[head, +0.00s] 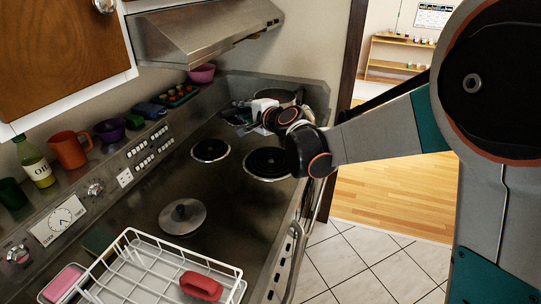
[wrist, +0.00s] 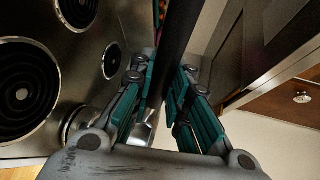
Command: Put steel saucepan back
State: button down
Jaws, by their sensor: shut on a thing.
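My gripper (head: 243,117) is over the far end of the hob, its fingers pointing left in the head view. In the wrist view my gripper (wrist: 172,95) is shut on a long dark handle (wrist: 182,40) that runs between the finger pads. The steel saucepan (head: 283,94) appears in the head view just behind my wrist, at the far right of the hob. My gripper and wrist hide much of it, so I cannot tell whether it touches the hob.
Coil burners (head: 211,150) and (head: 266,163) show bare. A lid (head: 183,217) lies nearer. A white dish rack (head: 150,270) with a red item (head: 201,286) stands in front. A bottle (head: 35,163) and several cups line the back ledge. A range hood (head: 205,35) hangs above.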

jog(key=shift+a+r, duration=0.4)
jog(key=shift+a, duration=0.15)
jog(key=shift+s+a+f, duration=0.1)
jog(key=shift+f, duration=0.2)
notch_tip(320, 180, down, 19)
jog(key=b, duration=0.7)
jog(key=shift+f, duration=0.2)
jog(key=shift+r, duration=0.15)
jog(key=c, duration=1.9)
grip_release()
jog(key=shift+f, duration=0.2)
jog(key=o, duration=0.4)
jog(key=shift+c, duration=0.2)
jog(key=shift+r, duration=0.1)
